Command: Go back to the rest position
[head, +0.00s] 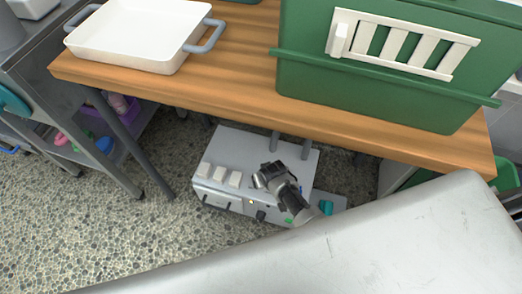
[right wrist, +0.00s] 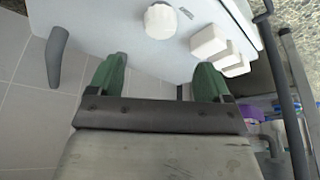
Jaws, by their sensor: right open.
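My right gripper (right wrist: 155,85) shows in the right wrist view with two green fingertips set well apart. The gap between them is empty. Behind the fingers is a pale flat panel with a round white knob (right wrist: 160,20) and several white blocks (right wrist: 208,40). My left gripper is not in view.
A wooden table (head: 235,95) crosses the head view. It bears a white tray (head: 135,35) with grey handles and a green kennel (head: 375,95) with a white barred panel. A grey box (head: 240,145) sits below. A scratched metal surface (head: 300,260) fills the foreground. Shelves stand left.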

